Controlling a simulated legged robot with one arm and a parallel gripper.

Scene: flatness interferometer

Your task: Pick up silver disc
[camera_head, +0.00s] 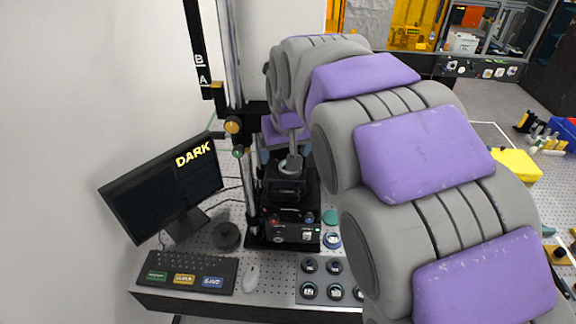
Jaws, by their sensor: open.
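A silver disc (291,165) lies flat on top of the black stage of the interferometer (285,190), in the middle of the view. My gripper (291,150) is at the end of my purple and grey arm, right above the disc. Its jaws are open, and they look small and partly hidden by the arm. I cannot tell whether a fingertip touches the disc.
The instrument's tall column (240,100) stands close to the left of my gripper. A monitor (165,185) reading "DARK", a keyboard (185,272) and a mouse (251,278) are at left. A tray (321,283) of round pieces sits at front, partly hidden by my arm.

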